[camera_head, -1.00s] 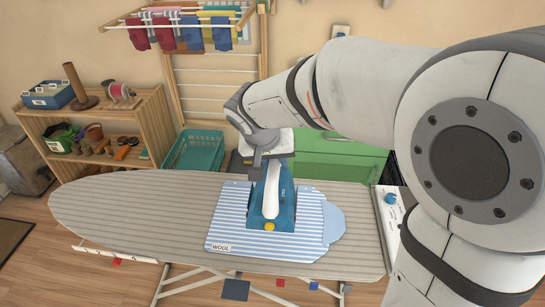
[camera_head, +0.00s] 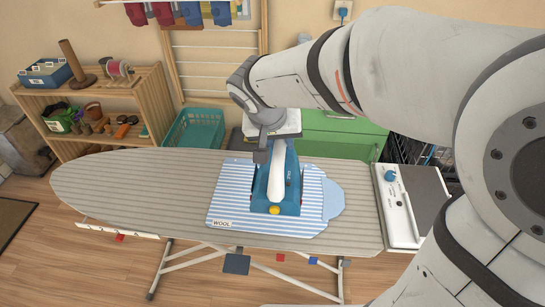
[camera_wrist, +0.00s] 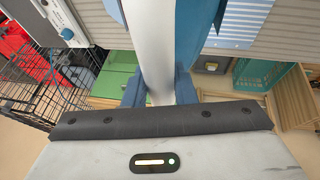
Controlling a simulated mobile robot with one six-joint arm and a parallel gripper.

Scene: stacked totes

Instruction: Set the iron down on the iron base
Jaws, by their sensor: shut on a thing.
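The blue iron (camera_head: 290,186) with a white handle is in my gripper (camera_head: 268,148), over the striped cloth on the ironing board. In the wrist view my gripper (camera_wrist: 160,92) is shut on the iron's white handle (camera_wrist: 150,45). I cannot tell from the head view whether the iron touches the cloth. The iron base (camera_head: 427,200), a white and grey unit with a blue knob, is at the right end of the board. My arm hides part of its right side.
The ironing board (camera_head: 120,190) bears a blue striped cloth (camera_head: 235,205) labelled WOOL. Behind it are a teal basket (camera_head: 195,128), a green cabinet (camera_head: 340,145) and a wooden shelf (camera_head: 150,95). A dark wire rack (camera_head: 415,152) stands behind the iron base.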

